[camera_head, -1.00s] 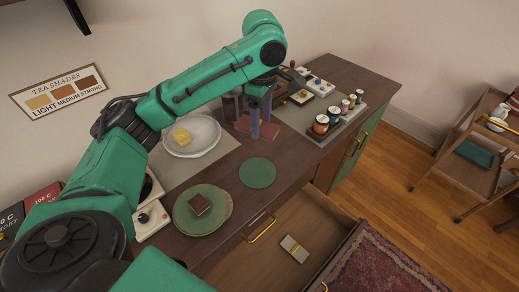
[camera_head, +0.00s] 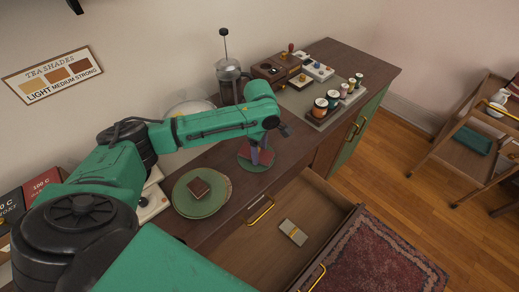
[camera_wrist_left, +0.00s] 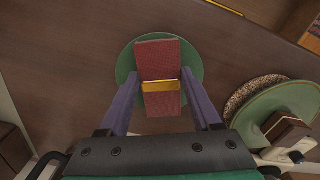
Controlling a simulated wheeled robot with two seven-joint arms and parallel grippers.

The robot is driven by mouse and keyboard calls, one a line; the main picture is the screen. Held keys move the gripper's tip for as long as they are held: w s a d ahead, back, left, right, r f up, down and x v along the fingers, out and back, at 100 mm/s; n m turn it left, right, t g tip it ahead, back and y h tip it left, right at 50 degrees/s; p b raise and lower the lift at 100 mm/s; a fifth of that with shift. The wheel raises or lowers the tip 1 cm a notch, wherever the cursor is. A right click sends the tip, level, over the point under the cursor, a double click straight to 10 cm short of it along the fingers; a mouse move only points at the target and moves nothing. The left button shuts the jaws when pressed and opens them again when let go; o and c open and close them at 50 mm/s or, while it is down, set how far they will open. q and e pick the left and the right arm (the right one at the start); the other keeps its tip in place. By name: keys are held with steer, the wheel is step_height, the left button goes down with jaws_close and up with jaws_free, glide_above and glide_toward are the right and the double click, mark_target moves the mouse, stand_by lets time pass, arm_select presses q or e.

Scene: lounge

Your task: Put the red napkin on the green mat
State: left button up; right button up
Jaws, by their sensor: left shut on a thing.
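The red napkin (camera_wrist_left: 157,56) is a folded strip with a gold band around its middle. My left gripper (camera_head: 259,156) is shut on it at the band, one purple finger on each side. The napkin is over the round green mat (camera_wrist_left: 192,68), and both of its ends show in the left wrist view. In the head view the green mat (camera_head: 250,166) shows as a rim around the napkin. I cannot tell whether the napkin touches the mat. My right gripper is not in view.
A green plate (camera_head: 182,207) with a brown block (camera_head: 199,188) stands left of the mat. A French press (camera_head: 230,82) and a tray of several jars (camera_head: 318,123) stand behind. An open drawer (camera_head: 326,205) juts out in front, with a banded light bundle (camera_head: 293,232) inside.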

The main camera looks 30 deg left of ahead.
mark_target(260, 153)
arm_select(q)
steer(key=shift+w+a+f, duration=0.1)
steer(key=o, duration=1.3)
steer(key=shift+o, duration=0.2)
step_height(260, 153, up, 12)
steer(key=b, duration=0.1)
